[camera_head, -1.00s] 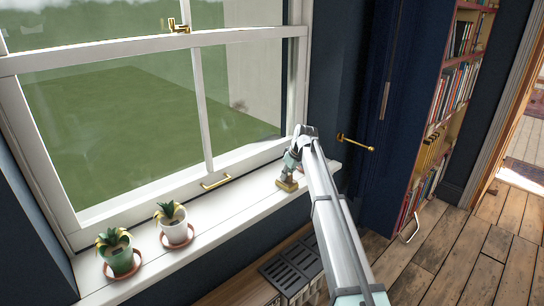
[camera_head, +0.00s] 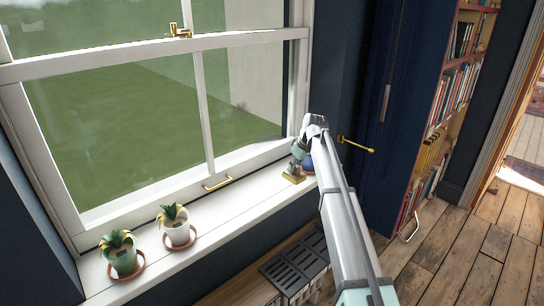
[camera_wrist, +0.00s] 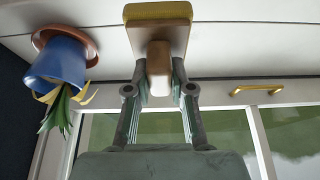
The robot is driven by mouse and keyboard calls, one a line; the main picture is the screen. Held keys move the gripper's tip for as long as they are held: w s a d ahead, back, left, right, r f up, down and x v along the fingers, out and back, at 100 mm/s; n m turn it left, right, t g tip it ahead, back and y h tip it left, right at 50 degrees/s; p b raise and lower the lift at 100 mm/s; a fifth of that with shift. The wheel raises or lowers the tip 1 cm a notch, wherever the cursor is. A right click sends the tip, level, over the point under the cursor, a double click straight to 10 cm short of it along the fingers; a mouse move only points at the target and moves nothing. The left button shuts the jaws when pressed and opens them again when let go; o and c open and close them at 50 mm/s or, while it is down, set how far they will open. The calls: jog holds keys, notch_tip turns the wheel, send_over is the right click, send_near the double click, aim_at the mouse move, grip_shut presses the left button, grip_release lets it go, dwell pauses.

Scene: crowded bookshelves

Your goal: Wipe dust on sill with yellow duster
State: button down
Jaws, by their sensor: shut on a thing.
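The yellow duster (camera_head: 293,178) is a small block with a yellow pad and a wooden-looking back. It is at the right part of the white sill (camera_head: 225,212). My gripper (camera_head: 297,164) is above the duster and shut on its handle. In the wrist view, the duster (camera_wrist: 157,33) sits between the fingers of my gripper (camera_wrist: 158,80), with its yellow pad facing the sill. The pad looks on or very close to the sill; I cannot tell if it touches. I cannot make out dust on the sill.
A blue pot (camera_wrist: 57,62) with a spiky plant stands on a saucer near the duster; my arm partly hides it in the head view (camera_head: 308,163). White (camera_head: 178,232) and green (camera_head: 123,259) potted plants stand at the left. The sill between is clear. A brass handle (camera_head: 217,184) is on the window.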

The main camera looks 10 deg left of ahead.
jog(key=shift+r, duration=0.95)
